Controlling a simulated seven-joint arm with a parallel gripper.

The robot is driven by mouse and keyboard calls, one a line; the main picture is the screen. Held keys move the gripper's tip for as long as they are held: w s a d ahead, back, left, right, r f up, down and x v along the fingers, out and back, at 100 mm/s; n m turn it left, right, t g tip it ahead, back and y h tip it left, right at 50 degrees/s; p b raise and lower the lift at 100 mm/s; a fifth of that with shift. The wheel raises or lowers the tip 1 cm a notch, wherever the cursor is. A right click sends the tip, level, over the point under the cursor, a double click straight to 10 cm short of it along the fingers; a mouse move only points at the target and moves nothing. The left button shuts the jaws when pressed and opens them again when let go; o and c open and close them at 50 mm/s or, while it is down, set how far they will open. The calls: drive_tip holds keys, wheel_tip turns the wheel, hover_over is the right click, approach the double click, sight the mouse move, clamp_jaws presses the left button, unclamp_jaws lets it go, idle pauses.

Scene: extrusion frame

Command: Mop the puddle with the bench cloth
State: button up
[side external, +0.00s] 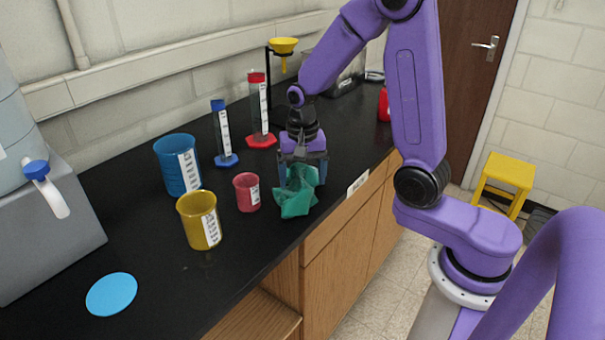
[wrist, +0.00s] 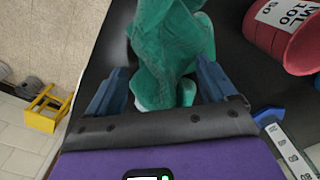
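The bench cloth (side external: 296,195) is a crumpled green cloth near the front edge of the black bench. It also fills the upper middle of the wrist view (wrist: 168,50). My gripper (side external: 303,174) points down over it, with its two blue fingers wide apart, one on each side of the bunched cloth. In the wrist view my gripper (wrist: 163,82) looks open around the cloth, which comes close to both fingers; firm contact is not clear. A flat, round, light-blue patch (side external: 111,294) lies on the bench at the lower left; I cannot tell whether it is the puddle.
A red beaker (side external: 247,192), yellow beaker (side external: 200,219) and blue beaker (side external: 178,165) stand left of the cloth. Blue-based (side external: 223,135) and red-based (side external: 261,110) cylinders and a yellow funnel (side external: 284,46) on a stand are behind. Bench is clear around the blue patch.

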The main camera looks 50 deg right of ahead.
drive_tip(key=shift+f, duration=0.1)
drive_tip(key=shift+f, duration=0.75)
clamp_jaws()
